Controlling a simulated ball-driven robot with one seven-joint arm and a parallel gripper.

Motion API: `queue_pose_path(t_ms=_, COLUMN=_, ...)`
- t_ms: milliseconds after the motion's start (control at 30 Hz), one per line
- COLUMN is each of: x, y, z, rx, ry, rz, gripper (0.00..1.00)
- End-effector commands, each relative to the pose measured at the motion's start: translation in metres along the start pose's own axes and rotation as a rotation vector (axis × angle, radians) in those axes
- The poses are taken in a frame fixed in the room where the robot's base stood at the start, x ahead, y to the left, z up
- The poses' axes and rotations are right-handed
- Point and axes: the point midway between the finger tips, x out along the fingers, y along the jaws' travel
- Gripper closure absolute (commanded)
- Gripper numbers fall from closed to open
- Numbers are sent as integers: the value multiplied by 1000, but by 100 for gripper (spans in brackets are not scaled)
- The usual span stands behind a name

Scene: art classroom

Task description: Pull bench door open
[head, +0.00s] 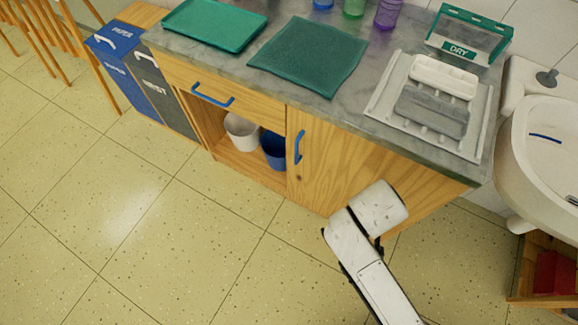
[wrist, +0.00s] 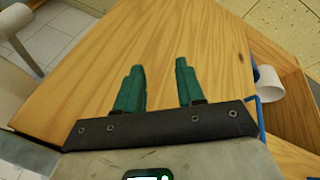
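The wooden bench door (head: 335,160) is at the right of the bench front in the head view and looks shut. Its blue upright handle (head: 298,147) is near the door's left edge. In the wrist view the door's wood (wrist: 90,60) fills most of the picture. A blue handle (wrist: 257,108) shows at the right, partly hidden by the gripper body. My gripper (wrist: 160,68) is open, its two green fingers apart with only wood behind them. The handle is to the right of the fingers, not between them. In the head view my arm hides the gripper.
Left of the door is an open shelf with a white bin (head: 241,132) and a blue bin (head: 273,150), under a drawer (head: 222,92). A sink (head: 545,150) stands at the right. Paper and waste bins (head: 120,65) stand at the left. The floor in front is clear.

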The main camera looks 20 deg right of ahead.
Motion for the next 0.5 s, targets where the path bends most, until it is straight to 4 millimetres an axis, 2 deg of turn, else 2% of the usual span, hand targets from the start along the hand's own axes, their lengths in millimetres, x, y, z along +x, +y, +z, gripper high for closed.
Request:
queue_pose_path(t_ms=33, x=31, y=-19, z=-6, rx=49, ry=59, rz=69, gripper=62)
queue_pose_path(t_ms=200, x=55, y=-64, z=-42, rx=242, ry=351, rz=242, gripper=62)
queue_pose_path(t_ms=367, x=52, y=-125, z=-67, rx=379, ry=701, rz=275, gripper=62)
queue_pose_path(t_ms=500, x=36, y=-179, z=-75, rx=451, ry=974, rz=211, gripper=62)
